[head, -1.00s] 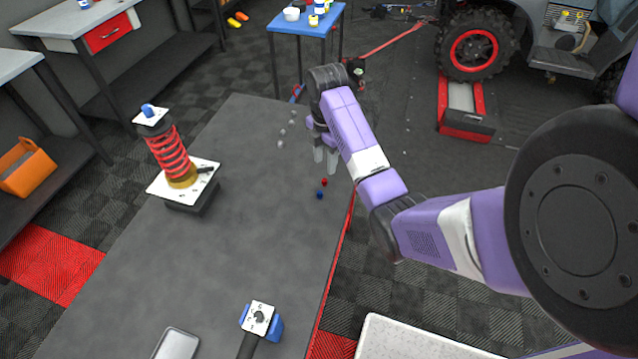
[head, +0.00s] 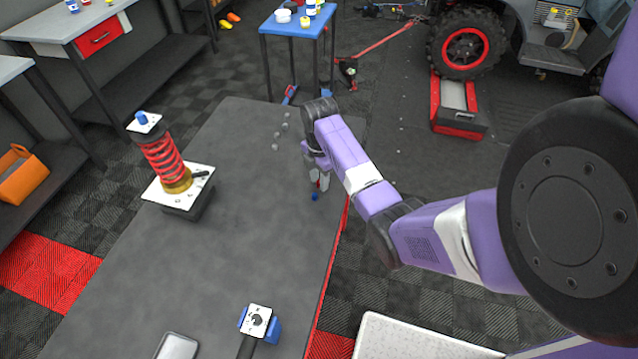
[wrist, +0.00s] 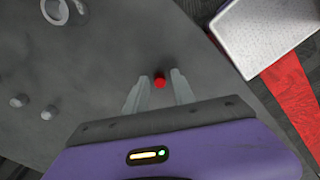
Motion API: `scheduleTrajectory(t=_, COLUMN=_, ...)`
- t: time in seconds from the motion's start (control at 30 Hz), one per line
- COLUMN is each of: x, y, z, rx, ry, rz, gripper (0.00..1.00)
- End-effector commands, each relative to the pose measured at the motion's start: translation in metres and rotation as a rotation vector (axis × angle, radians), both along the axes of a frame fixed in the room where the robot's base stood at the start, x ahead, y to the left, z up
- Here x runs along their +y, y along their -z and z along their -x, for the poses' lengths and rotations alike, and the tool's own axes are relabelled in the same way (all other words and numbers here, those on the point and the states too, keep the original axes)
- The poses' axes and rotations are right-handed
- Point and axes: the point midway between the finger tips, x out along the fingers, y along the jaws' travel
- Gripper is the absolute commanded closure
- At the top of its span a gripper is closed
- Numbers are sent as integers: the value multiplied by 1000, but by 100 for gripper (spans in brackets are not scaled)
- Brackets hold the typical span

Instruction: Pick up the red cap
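The red cap (wrist: 159,80) is small and round and shows between my two fingertips in the wrist view, with a gap on each side. In the head view only a sliver of the red cap (head: 318,184) shows, mostly hidden by my fingers. My gripper (head: 318,182) is low over the right side of the grey bench, fingers pointing down. In the wrist view my gripper (wrist: 159,76) is open, one pale finger on each side of the cap. Whether the fingertips touch the bench is unclear.
Several grey nuts (head: 280,138) lie behind and left. A red spring assembly (head: 165,160) stands left on the bench (head: 240,230). A blue-clamped fixture (head: 257,320) sits at the front. The middle bench is clear.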

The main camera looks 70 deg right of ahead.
Motion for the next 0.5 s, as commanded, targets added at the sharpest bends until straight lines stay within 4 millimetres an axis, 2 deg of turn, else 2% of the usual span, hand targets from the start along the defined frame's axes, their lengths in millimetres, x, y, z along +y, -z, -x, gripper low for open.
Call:
scheduleTrajectory(t=0.03, x=0, y=0, z=0, rx=0, ry=0, rz=0, gripper=81)
scheduleTrajectory(t=0.13, x=0, y=0, z=0, rx=0, ry=0, rz=0, gripper=100)
scheduleTrajectory(t=0.5, x=0, y=-1, z=0, rx=0, ry=0, rz=0, gripper=100)
